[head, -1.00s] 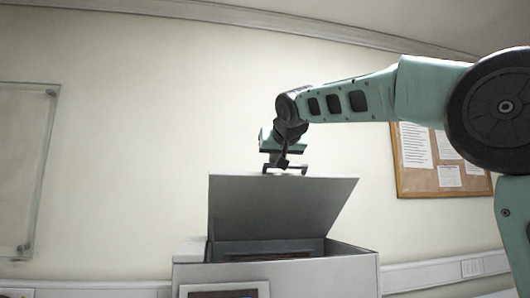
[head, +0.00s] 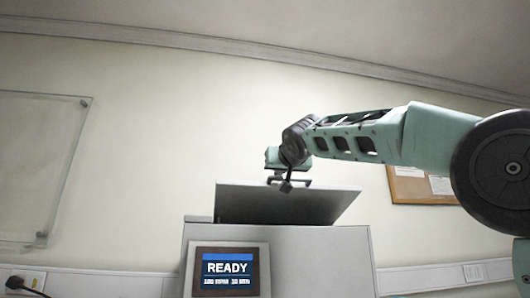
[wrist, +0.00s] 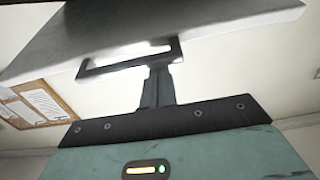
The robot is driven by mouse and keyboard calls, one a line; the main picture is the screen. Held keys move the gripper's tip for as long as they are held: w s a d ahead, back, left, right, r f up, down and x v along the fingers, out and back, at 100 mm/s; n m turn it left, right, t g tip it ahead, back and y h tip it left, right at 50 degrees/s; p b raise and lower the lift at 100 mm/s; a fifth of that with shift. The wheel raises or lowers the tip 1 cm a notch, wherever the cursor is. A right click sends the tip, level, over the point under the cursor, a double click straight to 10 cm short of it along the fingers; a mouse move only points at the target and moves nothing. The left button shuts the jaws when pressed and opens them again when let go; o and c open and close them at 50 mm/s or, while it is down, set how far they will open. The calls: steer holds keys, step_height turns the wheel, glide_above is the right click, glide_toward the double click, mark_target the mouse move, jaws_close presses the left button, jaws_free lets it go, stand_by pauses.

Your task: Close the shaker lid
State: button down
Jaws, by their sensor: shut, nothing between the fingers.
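The shaker is a light grey box (head: 320,255) with a lit screen reading READY (head: 228,268) on its front. Its grey lid (head: 290,205) is partly open, its free edge standing above the box in the head view. My gripper (head: 287,184) is shut and empty, at the lid's upper edge near its middle. The shaker's inside is hidden.
A cork noticeboard (head: 408,185) hangs on the wall to the right, partly behind my arm. A clear panel (head: 40,165) is on the left wall. A socket with a black plug (head: 25,283) is at lower left.

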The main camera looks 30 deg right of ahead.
step_height(320, 180, down, 14)
steer(key=s+t+b, duration=0.2)
steer(key=b, duration=1.9)
steer(key=shift+s+a+h, duration=0.2)
steer(key=shift+a+h, duration=0.1)
steer(key=shift+a, duration=0.05)
steer(key=shift+w, duration=0.1)
step_height(320, 180, up, 6)
steer(key=f+p, duration=0.1)
steer(key=p, duration=0.4)
steer(key=b+v, duration=0.4)
steer(key=v, duration=0.6)
steer(key=shift+s+f+t, duration=0.3)
steer(key=shift+s+f, duration=0.05)
steer(key=shift+f, duration=0.15)
